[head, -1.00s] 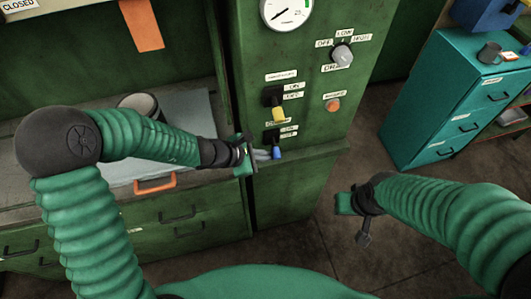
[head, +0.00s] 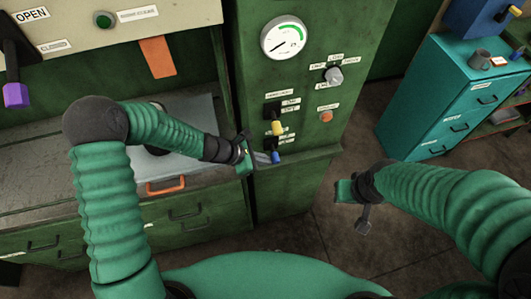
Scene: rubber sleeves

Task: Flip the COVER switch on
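A switch with a blue tip (head: 276,157) sits low on the green panel, its tip pointing down. A switch with a yellow tip (head: 277,128) is just above it and also points down. Their small labels are too blurred to read, so I cannot tell which one is COVER. My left gripper (head: 263,157) is close to the left of the blue tip. Whether it touches the tip, and whether its fingers are open or shut, is unclear. My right gripper (head: 363,219) hangs over the floor, away from the panel; its finger gap cannot be made out.
The panel also has a gauge (head: 286,37), a grey knob (head: 334,76) and an orange button (head: 326,117). A purple-tipped lever (head: 16,95) is at far left, near an OPEN sign. A teal drawer cabinet (head: 440,105) stands at right. Floor lies between it and the panel.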

